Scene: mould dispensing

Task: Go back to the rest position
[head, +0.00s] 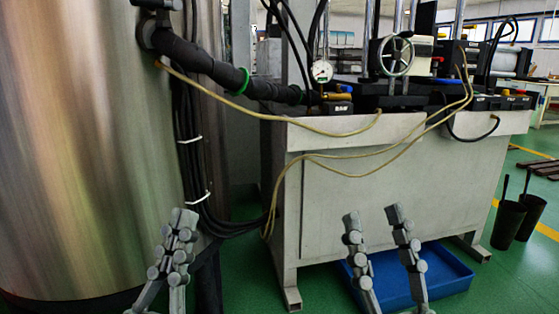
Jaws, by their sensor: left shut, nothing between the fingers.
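My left gripper (179,222) is in the lower left of the head view, in front of the foot of the steel tank. Its fingers are together and nothing is between them. My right gripper (373,214) is at the lower middle, in front of the machine cabinet. Its two fingers stand apart with nothing between them. Both grippers point upward in the picture and touch nothing that I can see.
A large steel tank (80,140) fills the left. A grey machine cabinet (400,190) with a handwheel (396,57), gauge (321,72) and yellow hoses stands ahead. A blue tray (448,270) lies beneath it. Dark buckets (508,225) stand right on the green floor.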

